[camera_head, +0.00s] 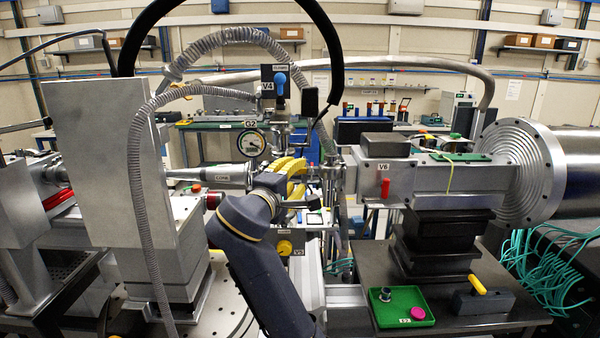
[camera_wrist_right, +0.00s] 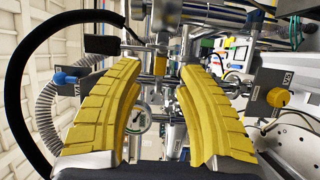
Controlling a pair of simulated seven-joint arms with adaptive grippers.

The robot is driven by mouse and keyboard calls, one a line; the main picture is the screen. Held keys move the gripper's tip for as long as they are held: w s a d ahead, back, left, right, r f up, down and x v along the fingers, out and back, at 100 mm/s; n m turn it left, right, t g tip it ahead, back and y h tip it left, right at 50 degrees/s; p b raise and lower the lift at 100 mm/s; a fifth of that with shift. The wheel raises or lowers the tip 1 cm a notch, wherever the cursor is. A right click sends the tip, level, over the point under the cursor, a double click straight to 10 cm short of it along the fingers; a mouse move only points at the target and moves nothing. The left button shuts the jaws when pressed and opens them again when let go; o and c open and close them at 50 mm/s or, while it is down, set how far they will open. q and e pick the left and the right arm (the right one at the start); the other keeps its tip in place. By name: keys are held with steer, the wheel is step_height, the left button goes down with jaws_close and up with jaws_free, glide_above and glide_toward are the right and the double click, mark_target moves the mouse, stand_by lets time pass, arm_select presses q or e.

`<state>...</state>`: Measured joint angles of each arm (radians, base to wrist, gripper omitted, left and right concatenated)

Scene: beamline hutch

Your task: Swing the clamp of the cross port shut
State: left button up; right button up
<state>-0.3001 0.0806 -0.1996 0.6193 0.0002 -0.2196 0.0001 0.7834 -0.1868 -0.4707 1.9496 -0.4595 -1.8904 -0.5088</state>
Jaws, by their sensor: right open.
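My right gripper (camera_head: 291,178) has yellow ribbed fingers and reaches in from below to the metal pipework at the middle of the bench. In the right wrist view my right gripper (camera_wrist_right: 160,62) is open, its fingers on either side of metal rods and fittings (camera_wrist_right: 160,82) of the cross. I see nothing gripped. The gripper and dark wrist cover much of the cross in the head view. I cannot clearly make out the port's clamp or how far it stands open. My left gripper is in neither view.
Close around the gripper are the round gauge (camera_head: 251,143), the blue-handled V4 valve (camera_head: 280,82) above, the yellow V5 knob (camera_head: 285,247) below and the metal cone (camera_head: 222,174) at left. The V6 block (camera_head: 388,178) stands right. A green tray (camera_head: 402,308) lies front right.

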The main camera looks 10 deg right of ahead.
steer(key=shift+v, duration=1.85)
